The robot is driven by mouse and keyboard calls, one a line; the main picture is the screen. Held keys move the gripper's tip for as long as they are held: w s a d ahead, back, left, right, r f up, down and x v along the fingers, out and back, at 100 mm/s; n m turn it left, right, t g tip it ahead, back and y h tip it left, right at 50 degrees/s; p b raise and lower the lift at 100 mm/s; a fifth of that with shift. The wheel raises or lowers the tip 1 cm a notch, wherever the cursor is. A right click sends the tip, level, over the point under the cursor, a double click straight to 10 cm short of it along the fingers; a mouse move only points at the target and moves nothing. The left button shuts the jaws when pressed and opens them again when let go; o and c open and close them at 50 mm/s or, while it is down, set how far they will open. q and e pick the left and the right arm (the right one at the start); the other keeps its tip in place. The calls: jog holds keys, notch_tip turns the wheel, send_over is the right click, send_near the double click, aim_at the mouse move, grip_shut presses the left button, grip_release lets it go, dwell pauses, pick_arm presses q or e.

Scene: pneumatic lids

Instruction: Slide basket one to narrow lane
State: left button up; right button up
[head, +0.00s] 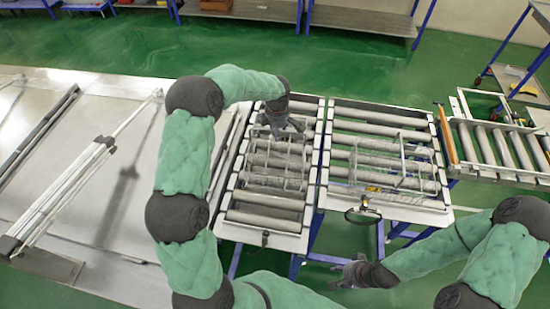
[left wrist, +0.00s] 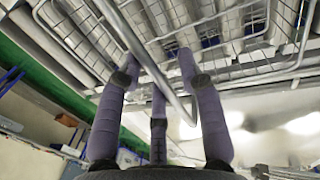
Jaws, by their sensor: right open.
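A wire basket (head: 271,168) sits on the left, narrower-looking roller lane (head: 232,194). A second wire basket (head: 402,165) sits on the wider roller lane (head: 345,106) to its right. I cannot tell which one is basket one. My left gripper (head: 284,126) is at the far end of the left basket, partly hidden by its own hand. In the left wrist view, its fingers (left wrist: 158,90) are close to a thick wire bar (left wrist: 142,58) of a basket (left wrist: 228,62); whether they grip it is unclear. My right gripper (head: 345,275) is open and empty, below the right lane's near edge.
A flat metal table (head: 120,215) with rails fills the left side. A roller section with an orange bar (head: 446,134) adjoins on the right. A dark ring (head: 363,214) sits at the right lane's near end. Green floor lies in front and behind.

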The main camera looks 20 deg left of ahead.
pick_arm(q)
grip_shut()
